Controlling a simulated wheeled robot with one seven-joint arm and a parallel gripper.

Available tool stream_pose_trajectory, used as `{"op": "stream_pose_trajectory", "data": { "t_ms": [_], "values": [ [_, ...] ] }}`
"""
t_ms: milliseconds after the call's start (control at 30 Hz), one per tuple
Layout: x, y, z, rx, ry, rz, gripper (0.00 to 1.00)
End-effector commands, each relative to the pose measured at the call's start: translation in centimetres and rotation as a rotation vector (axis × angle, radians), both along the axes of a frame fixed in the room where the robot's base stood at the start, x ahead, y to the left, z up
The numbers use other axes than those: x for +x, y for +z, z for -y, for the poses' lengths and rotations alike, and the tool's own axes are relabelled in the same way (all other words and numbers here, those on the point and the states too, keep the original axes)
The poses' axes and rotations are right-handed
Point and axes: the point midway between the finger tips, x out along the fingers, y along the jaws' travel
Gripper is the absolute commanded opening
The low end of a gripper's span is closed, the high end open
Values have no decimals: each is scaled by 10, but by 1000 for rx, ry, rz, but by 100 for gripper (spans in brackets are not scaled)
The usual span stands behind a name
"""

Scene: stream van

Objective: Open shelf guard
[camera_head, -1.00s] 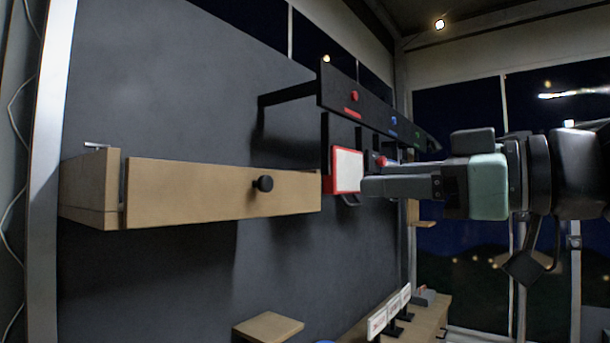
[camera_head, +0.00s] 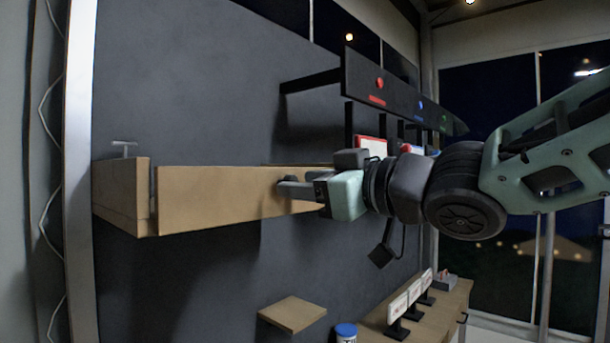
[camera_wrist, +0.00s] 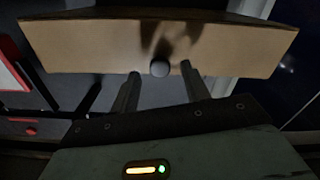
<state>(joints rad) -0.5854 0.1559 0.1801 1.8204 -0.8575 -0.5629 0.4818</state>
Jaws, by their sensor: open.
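The shelf guard (camera_head: 215,197) is a light wooden front board on a wall shelf at the left of the head view. It stands upright, and it also spans the top of the wrist view (camera_wrist: 90,45). Its round dark knob (camera_wrist: 160,69) shows in the wrist view, between and just beyond my two fingertips. My gripper (camera_head: 285,188) is open in front of the board's right part, and its fingers (camera_wrist: 160,72) are apart on either side of the knob. In the head view the gripper hides the knob. Whether a finger touches the knob or board, I cannot tell.
A black rail (camera_head: 400,97) with coloured marks sticks out behind my arm, with a red-framed white card (camera_head: 371,147) below it. A small wooden shelf (camera_head: 292,314) and a blue-capped container (camera_head: 346,332) are lower down. A bench (camera_head: 440,310) carries several small signs.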

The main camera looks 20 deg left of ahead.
Motion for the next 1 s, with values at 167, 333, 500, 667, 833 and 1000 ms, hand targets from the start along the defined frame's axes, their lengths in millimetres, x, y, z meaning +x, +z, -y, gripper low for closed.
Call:
{"op": "stream_pose_trajectory", "data": {
  "t_ms": [167, 333, 500, 667, 833, 1000],
  "values": [
    [3, 0, -7, -1, -1, 1, 46],
    [3, -1, -7, -1, -1, 1, 46],
    [3, -1, -7, -1, -1, 1, 16],
    [3, -1, -6, -1, -1, 0, 0],
    [3, -3, -6, 8, -1, 3, 0],
    [2, -9, -4, 38, 0, 17, 0]
  ]
}}
